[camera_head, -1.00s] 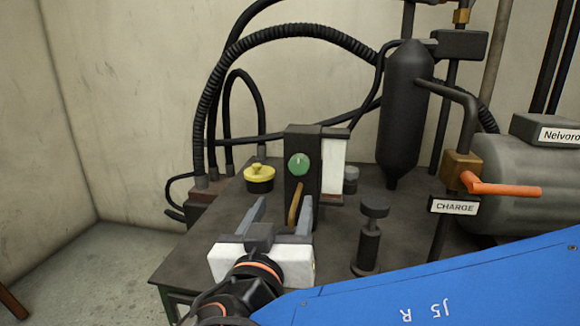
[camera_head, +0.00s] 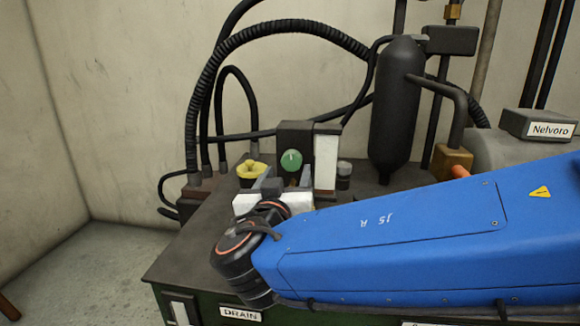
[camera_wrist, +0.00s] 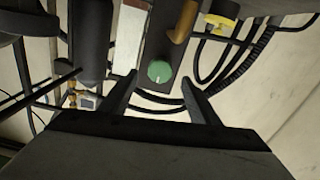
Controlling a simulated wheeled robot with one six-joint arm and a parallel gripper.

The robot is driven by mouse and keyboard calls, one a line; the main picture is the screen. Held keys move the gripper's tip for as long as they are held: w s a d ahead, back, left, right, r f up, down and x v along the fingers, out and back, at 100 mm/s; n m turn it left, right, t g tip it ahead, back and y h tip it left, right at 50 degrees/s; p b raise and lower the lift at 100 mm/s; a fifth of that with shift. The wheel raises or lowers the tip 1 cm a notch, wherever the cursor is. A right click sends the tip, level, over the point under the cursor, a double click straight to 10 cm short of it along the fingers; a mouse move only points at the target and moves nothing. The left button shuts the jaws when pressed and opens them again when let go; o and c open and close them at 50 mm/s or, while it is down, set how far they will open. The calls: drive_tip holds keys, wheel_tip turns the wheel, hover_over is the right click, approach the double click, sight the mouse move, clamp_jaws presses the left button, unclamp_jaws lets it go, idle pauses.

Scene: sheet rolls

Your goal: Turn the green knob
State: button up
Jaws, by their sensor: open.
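The green knob (camera_head: 291,161) is round with a small pale mark and sits on the front of a dark upright box (camera_head: 295,132). In the wrist view the green knob (camera_wrist: 160,72) appears between the two finger tips, with space on both sides. My gripper (camera_head: 283,181) is open and empty, just below and in front of the knob in the head view. In the wrist view my gripper (camera_wrist: 160,77) has its fingers spread apart. I cannot tell how much depth is left between the tips and the knob.
A yellow knob (camera_head: 250,169) stands left of the box. A brass-coloured lever (camera_wrist: 181,22) is on the same box, near the green knob. A white panel (camera_head: 326,160) and a dark tank (camera_head: 397,110) are to the right. Black hoses (camera_head: 205,95) run behind.

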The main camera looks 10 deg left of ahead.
sight(291, 164)
drive_tip(key=shift+w+a, duration=0.15)
drive_tip(key=shift+w, duration=2.35)
drive_tip(key=c, duration=1.1)
